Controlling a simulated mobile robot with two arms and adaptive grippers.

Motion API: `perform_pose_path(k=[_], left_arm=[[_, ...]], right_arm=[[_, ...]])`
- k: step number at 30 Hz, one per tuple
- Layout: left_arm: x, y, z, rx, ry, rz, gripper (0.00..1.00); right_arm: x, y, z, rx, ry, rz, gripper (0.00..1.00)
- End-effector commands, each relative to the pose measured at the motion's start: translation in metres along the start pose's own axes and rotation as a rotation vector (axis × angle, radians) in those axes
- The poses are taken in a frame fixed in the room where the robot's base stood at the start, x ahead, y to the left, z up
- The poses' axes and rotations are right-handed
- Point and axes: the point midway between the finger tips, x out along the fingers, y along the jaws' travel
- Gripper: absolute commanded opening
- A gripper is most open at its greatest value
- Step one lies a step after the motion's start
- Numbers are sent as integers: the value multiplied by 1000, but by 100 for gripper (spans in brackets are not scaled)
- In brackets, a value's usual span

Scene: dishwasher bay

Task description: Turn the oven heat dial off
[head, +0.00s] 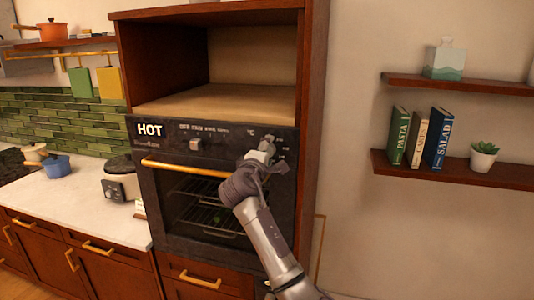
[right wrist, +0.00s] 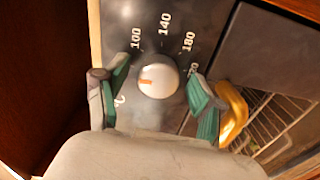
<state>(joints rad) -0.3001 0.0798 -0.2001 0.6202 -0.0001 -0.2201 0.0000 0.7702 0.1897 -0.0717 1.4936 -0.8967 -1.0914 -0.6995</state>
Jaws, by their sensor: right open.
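The heat dial (right wrist: 160,76) is a round pale knob with an orange mark, on the oven's dark panel. In the right wrist view the numbers 100, 140 and 180 curve around it, and its mark points left, between the "°C" and the 100. My right gripper (head: 262,155) is at the right end of the oven panel (head: 222,136) and largely hides the dial in the head view. Its green-padded fingers (right wrist: 158,78) are open, one on each side of the dial, with gaps showing. My left gripper is not in view.
The gold oven handle (head: 185,168) runs just below, close to one finger in the wrist view. An empty wooden niche (head: 215,104) is above. A rice cooker (head: 120,180) stands on the left counter.

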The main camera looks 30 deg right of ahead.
Motion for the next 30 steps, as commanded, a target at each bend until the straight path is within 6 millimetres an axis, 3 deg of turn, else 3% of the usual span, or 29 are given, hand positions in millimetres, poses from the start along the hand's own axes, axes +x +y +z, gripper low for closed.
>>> perform_pose_path(k=[8, 21, 30], left_arm=[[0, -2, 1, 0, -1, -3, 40], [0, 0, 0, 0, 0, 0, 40], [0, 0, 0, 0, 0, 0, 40]], right_arm=[[-9, 0, -1, 2, 1, 0, 68], [-96, -1, -1, 2, 3, -2, 68], [-120, 0, 0, 1, 0, -1, 68]])
